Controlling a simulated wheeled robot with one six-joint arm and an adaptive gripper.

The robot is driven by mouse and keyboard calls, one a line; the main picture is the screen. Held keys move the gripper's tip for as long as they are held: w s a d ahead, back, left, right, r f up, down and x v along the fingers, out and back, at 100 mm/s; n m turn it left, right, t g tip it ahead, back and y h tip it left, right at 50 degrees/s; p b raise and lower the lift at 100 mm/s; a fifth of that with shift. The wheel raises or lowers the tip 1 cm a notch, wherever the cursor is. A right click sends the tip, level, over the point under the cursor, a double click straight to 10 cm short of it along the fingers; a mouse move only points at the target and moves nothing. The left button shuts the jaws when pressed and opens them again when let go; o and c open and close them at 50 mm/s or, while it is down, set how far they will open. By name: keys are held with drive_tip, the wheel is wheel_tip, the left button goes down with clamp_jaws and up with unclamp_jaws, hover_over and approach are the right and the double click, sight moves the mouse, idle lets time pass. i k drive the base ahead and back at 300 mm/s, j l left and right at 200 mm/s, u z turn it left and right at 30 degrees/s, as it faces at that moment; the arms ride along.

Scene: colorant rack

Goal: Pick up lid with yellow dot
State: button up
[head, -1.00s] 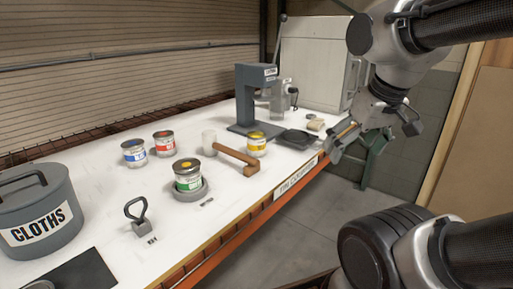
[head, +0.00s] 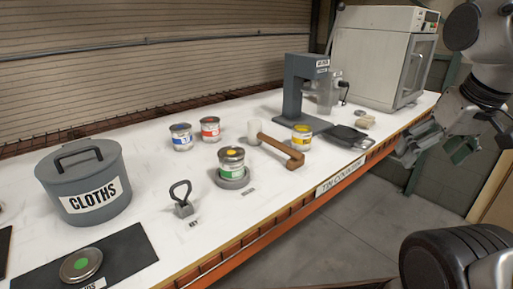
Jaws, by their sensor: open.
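The lid with a yellow dot (head: 231,154) rests on top of a can with a green label (head: 231,172), which stands upright on a round grey base near the middle of the bench. My gripper (head: 425,148) is open and empty at the right, beyond the bench's front edge. It is well apart from the lid.
A lid with a green dot (head: 81,265) lies on a dark mat (head: 135,252). A CLOTHS bin (head: 110,205) and press (head: 292,90) stand nearby.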

sight(229, 153)
drive_tip(key=i+l+u, duration=0.15)
drive_tip(key=u, duration=0.25)
drive_tip(key=i+l+u, duration=0.1)
drive_tip(key=l+u, duration=0.7)
drive_tip(key=i+j, duration=0.05)
drive_tip(key=j, duration=0.05)
